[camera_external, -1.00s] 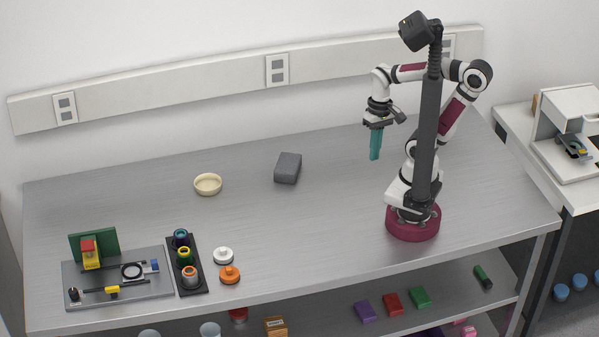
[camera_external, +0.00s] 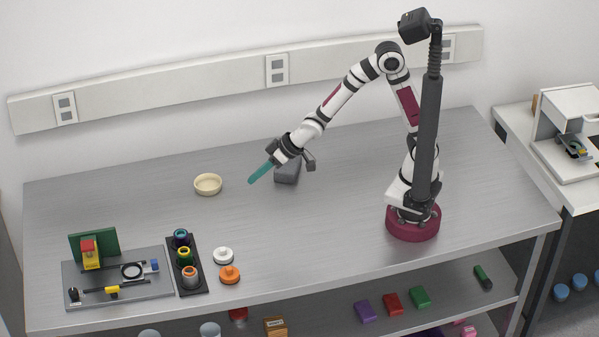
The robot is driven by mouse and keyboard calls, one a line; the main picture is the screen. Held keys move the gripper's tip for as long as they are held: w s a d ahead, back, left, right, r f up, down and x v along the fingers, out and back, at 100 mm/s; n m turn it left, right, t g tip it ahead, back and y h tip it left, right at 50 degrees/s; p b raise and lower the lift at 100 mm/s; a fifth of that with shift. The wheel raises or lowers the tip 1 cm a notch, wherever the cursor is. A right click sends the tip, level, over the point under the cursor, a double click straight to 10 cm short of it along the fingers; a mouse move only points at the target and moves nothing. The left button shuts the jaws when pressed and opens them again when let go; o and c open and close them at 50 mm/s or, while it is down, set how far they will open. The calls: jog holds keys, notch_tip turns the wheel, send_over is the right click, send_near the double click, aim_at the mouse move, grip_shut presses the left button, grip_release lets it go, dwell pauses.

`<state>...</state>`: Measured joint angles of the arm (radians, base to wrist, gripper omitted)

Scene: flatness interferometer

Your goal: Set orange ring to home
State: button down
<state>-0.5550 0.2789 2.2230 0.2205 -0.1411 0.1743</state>
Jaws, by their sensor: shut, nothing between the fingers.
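A black holder (camera_external: 203,287) at the front left carries several ringed pieces in a row. Its nearest piece (camera_external: 190,274) has an orange ring around the top. An orange round piece with a raised knob (camera_external: 230,275) sits on the table just right of the holder. I cannot tell which of the two is the orange ring, and no home spot is marked clearly. My gripper (camera_external: 251,181) has teal fingers, shut and empty. It points down and left, above the table, behind and right of the holder, well apart from the pieces.
A white knobbed piece (camera_external: 223,255) stands behind the orange one. A grey plate (camera_external: 150,290) with optical parts lies left of the holder. A cream dish (camera_external: 208,185) and a grey block (camera_external: 287,174), partly hidden by my arm, are farther back. The middle table is clear.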

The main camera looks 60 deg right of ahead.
jog(key=s+a+f+n+t+y, duration=0.1)
jog(key=a+f+n+y, duration=0.1)
jog(key=a, duration=0.8)
jog(key=s+a+f+n+t+y, duration=0.2)
jog(key=a+f+n+y, duration=0.1)
jog(key=a, duration=0.7)
jog(key=shift+a+f+n+y, duration=0.3)
jog(key=shift+a+n+y, duration=0.1)
jog(key=shift+n+y, duration=0.3)
jog(key=shift+s, duration=0.1)
send_over(195, 269)
jog(key=f, duration=0.2)
jog(key=shift+w+d+f, duration=0.1)
jog(key=shift+w+f, duration=0.2)
notch_tip(195, 269, down, 3)
jog(key=shift+s+d+r, duration=0.1)
jog(key=shift+f, duration=0.5)
